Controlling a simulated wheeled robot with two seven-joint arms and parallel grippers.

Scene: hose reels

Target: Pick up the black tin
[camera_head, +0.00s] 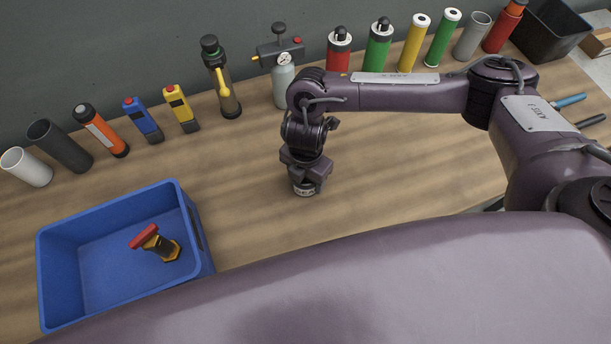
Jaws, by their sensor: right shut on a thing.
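My right gripper (306,176) points down over the middle of the wooden table and is shut on a small round tin (304,190). Only the lower part of the tin shows below the fingers, dark with a pale band; the gripper hides the rest. The tin is at or just above the table top; I cannot tell whether it touches. My left gripper is not in view.
A blue crate (190,235) at the lower left holds a brass valve with a red handle (155,243). Several cylinders, meters and a grey gauge device (282,75) line the table's back edge. A black bin (553,30) stands at the back right. The table (235,165) around the gripper is clear.

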